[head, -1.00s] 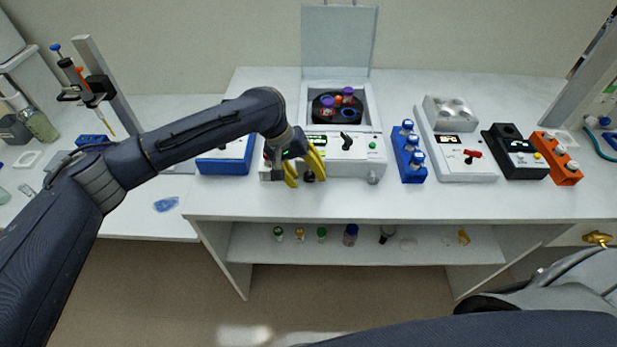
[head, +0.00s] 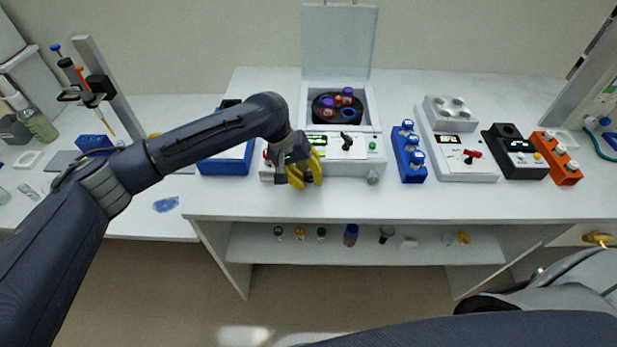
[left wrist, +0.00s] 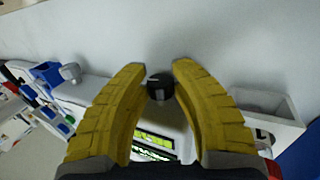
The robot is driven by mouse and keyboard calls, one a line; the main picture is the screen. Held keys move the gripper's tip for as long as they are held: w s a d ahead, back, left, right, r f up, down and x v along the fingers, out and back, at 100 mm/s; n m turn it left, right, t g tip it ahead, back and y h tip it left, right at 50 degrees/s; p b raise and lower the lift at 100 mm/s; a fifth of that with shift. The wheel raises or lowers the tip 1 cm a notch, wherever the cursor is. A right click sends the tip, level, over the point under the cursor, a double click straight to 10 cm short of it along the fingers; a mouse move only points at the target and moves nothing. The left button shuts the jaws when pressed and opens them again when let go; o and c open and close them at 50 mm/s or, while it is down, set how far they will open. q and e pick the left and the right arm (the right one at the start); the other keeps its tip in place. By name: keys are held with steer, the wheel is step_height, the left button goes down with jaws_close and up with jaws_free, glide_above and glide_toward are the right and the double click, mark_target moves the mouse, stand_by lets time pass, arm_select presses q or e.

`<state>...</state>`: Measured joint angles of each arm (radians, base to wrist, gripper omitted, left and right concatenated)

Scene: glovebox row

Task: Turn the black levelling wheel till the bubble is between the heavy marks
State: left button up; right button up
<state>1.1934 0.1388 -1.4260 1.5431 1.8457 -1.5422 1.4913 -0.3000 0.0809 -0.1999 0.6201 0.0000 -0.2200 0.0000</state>
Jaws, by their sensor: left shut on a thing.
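The black levelling wheel (left wrist: 160,87) is between my left fingertips in the left wrist view. My left gripper (left wrist: 159,75) has its yellow fingers shut on it. In the head view the left gripper (head: 307,177) is at the front of the white centrifuge (head: 352,160), and its fingers mostly hide the wheel. A yellow-green level vial (left wrist: 155,140) shows behind the wheel in the left wrist view, partly covered by the gripper. I cannot make out the bubble against the heavy marks. My right gripper is not in view.
The centrifuge lid (head: 339,40) stands open over a rotor with several tubes. A blue vial rack (head: 407,165) stands to the right, and a blue-edged box (head: 225,160) to the left. The bench front is clear. A shelf (head: 365,255) below holds small bottles.

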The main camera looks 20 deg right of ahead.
arm_select(q)
jaws_close()
steer(key=t+y, duration=0.1)
steer(key=y, duration=0.2)
steer(key=shift+d, duration=0.15)
steer(key=shift+t+y, duration=0.8)
steer(key=shift+y, duration=1.6)
steer(key=shift+s+f, duration=0.1)
steer(key=o, duration=1.1)
jaws_free()
steer(key=shift+c, duration=0.2)
steer(key=v, duration=1.2)
steer(key=shift+d, duration=0.25)
